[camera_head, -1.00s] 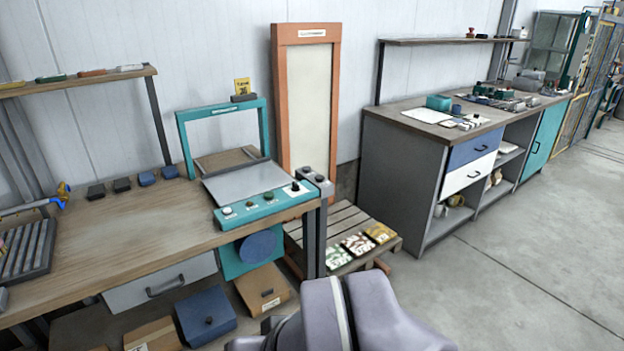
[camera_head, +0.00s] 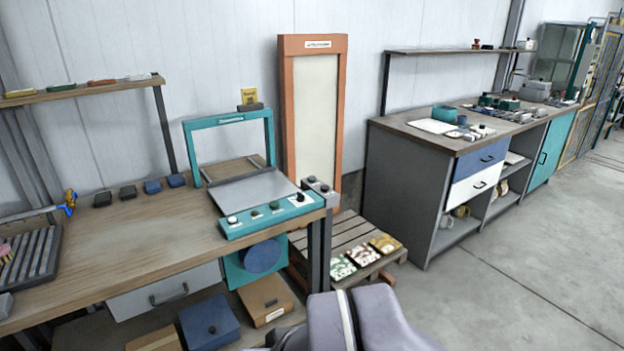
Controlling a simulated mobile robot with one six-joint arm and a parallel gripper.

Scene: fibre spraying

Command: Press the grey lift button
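A teal machine (camera_head: 226,226) stands on the right end of the wooden workbench. Its front strip carries a white button (camera_head: 232,219), two dark green buttons and a black knob (camera_head: 300,197) on a white plate. A grey control box (camera_head: 321,188) with two small dark buttons sits at the bench's right corner. I cannot tell for certain which of these is the grey lift button. A lavender-grey link of my own arm shows at the bottom edge. My gripper is out of view.
An orange-framed panel (camera_head: 287,110) leans on the wall behind a low pallet (camera_head: 345,232) bearing several patterned samples. A grey cabinet (camera_head: 405,192) stands at right. Boxes fill the space under the bench (camera_head: 130,240). Floor at lower right is clear.

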